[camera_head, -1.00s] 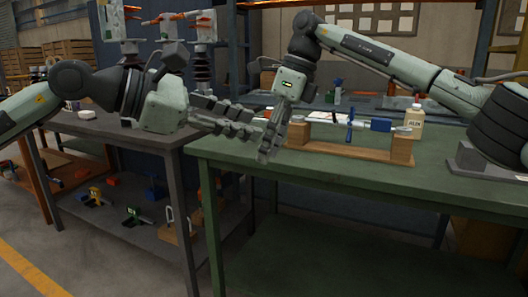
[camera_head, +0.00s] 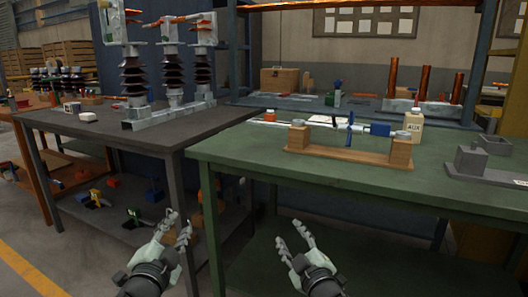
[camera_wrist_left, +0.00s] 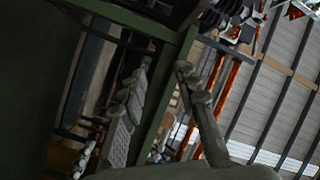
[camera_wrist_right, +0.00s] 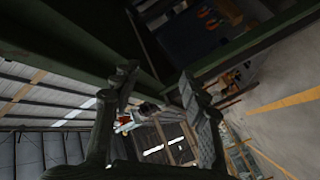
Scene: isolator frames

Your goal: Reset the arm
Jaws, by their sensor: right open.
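My left gripper (camera_head: 180,222) is low in the head view, in front of the dark table, with its fingers apart and nothing between them. In the left wrist view its two fingers (camera_wrist_left: 163,72) stand apart with a gap. My right gripper (camera_head: 289,226) is low in the middle of the head view, in front of the green table, open and empty. The right wrist view also shows its fingers (camera_wrist_right: 156,76) spread. Both arms are pulled back, below the tabletops and apart from each other.
The green table (camera_head: 240,150) carries a wooden stand (camera_head: 345,157) with a blue-ended rod, a white bottle (camera_head: 414,124) and a grey block fixture (camera_head: 485,163). The dark table (camera_head: 60,118) carries a brown insulator assembly (camera_head: 175,80). A lower shelf (camera_head: 110,230) holds small tools.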

